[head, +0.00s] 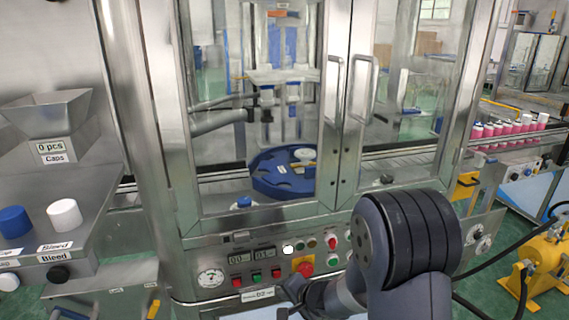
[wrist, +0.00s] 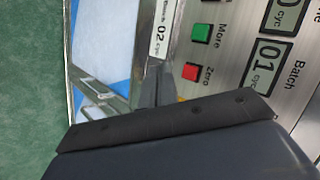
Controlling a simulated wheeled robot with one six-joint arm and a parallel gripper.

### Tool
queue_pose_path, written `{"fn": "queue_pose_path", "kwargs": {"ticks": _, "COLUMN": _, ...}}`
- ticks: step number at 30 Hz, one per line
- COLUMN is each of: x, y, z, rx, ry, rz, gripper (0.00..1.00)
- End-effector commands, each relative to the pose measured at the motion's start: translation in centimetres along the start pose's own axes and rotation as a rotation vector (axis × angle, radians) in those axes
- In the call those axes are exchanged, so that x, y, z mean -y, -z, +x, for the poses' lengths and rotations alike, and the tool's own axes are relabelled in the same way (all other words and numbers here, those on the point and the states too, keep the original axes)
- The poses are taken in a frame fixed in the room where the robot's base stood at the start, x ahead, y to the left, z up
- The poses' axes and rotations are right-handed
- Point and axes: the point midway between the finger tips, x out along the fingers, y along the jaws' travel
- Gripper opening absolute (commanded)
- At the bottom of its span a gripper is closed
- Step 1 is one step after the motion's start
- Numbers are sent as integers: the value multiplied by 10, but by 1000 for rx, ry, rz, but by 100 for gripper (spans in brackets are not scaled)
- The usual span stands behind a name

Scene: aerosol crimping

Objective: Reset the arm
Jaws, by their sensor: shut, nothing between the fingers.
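My gripper (wrist: 158,85) is shut and empty in the wrist view, its grey fingers showing beyond a dark bar. It is close to the front of the control panel (wrist: 235,75), beside a red button (wrist: 190,73) marked Zero and a green button (wrist: 201,33) marked More. I cannot tell if it touches the panel. In the head view my arm (head: 400,240) reaches across the lower right of the panel, and my gripper (head: 288,288) is low in front of it, partly hidden by my arm.
A glass-doored steel machine (head: 345,110) holds a blue rotary plate (head: 283,172). Pink cans (head: 507,128) line the right conveyor. A yellow pump (head: 545,260) stands at lower right.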

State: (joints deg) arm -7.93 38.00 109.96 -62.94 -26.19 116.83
Motion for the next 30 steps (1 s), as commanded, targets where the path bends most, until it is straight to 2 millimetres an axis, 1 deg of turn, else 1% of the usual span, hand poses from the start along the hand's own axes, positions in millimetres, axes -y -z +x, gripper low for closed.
{"fn": "queue_pose_path", "kwargs": {"ticks": 1, "x": 5, "y": 1, "z": -3, "rx": 1, "ry": -2, "rz": 2, "gripper": 0}}
{"fn": "queue_pose_path", "kwargs": {"ticks": 7, "x": 6, "y": 3, "z": -1, "rx": -1, "ry": -3, "rz": 2, "gripper": 0}}
{"fn": "queue_pose_path", "kwargs": {"ticks": 8, "x": 2, "y": 1, "z": -1, "rx": -2, "ry": -3, "rz": 0, "gripper": 0}}
{"fn": "queue_pose_path", "kwargs": {"ticks": 9, "x": -4, "y": -3, "z": -5, "rx": -3, "ry": -1, "rz": 1, "gripper": 0}}
{"fn": "queue_pose_path", "kwargs": {"ticks": 11, "x": -10, "y": -9, "z": -12, "rx": -4, "ry": -1, "rz": 1, "gripper": 0}}
{"fn": "queue_pose_path", "kwargs": {"ticks": 12, "x": -2, "y": -2, "z": -4, "rx": -4, "ry": 2, "rz": -3, "gripper": 0}}
{"fn": "queue_pose_path", "kwargs": {"ticks": 14, "x": 4, "y": 4, "z": 3, "rx": -4, "ry": 1, "rz": -4, "gripper": 0}}
{"fn": "queue_pose_path", "kwargs": {"ticks": 15, "x": 1, "y": 3, "z": 6, "rx": -4, "ry": 2, "rz": -3, "gripper": 0}}
{"fn": "queue_pose_path", "kwargs": {"ticks": 23, "x": -4, "y": -1, "z": 2, "rx": -3, "ry": 3, "rz": -2, "gripper": 0}}
{"fn": "queue_pose_path", "kwargs": {"ticks": 26, "x": -6, "y": -2, "z": 0, "rx": -4, "ry": 3, "rz": -3, "gripper": 0}}
{"fn": "queue_pose_path", "kwargs": {"ticks": 30, "x": -14, "y": -13, "z": -20, "rx": -3, "ry": -2, "rz": 2, "gripper": 0}}
